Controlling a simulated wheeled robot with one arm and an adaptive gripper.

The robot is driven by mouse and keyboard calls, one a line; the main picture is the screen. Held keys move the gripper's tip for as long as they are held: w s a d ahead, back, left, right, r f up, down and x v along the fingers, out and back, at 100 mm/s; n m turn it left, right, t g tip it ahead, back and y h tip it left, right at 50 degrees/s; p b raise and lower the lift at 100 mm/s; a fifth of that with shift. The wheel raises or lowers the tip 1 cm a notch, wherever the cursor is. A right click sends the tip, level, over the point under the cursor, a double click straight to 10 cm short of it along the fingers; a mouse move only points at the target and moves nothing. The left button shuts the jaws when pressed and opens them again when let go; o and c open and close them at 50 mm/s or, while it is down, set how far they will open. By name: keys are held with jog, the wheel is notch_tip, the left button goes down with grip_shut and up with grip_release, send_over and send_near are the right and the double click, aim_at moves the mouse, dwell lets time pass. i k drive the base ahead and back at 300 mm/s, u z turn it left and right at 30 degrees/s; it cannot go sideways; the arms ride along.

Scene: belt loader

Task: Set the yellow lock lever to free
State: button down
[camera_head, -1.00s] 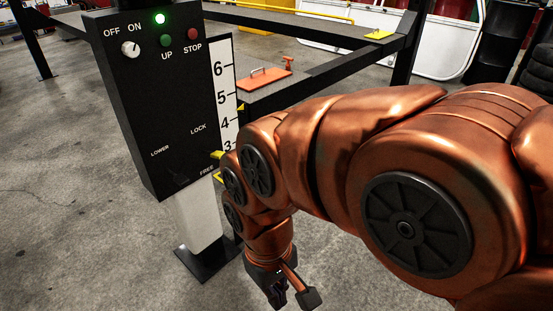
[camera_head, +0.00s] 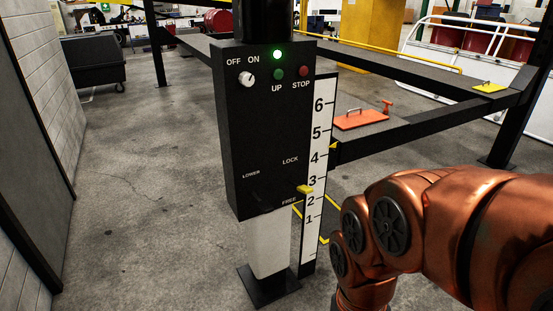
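The black control box (camera_head: 247,135) stands on a pale post left of the picture's middle. The yellow lock lever (camera_head: 304,189) sticks out at its lower right edge. Its yellow end lies between the LOCK label (camera_head: 290,160) above and the FREE label (camera_head: 289,202) below; I cannot tell its exact setting. A dark lever by the LOWER label (camera_head: 251,175) is hard to make out. My copper arm reaches in from the right, its lower end right of and below the box, apart from the lever. My gripper is out of view below the bottom edge.
A white number scale (camera_head: 318,160) stands along the box's right side. The switch (camera_head: 246,79) points near ON, and the green lamp (camera_head: 277,54) is lit. Black lift rails (camera_head: 430,130) run behind, with an orange tray (camera_head: 360,119). Floor (camera_head: 140,220) to the left is clear.

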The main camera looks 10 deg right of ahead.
aim_at(304, 189)
jog(key=z, duration=1.05)
jog(key=i, duration=0.4)
jog(key=u, duration=2.15)
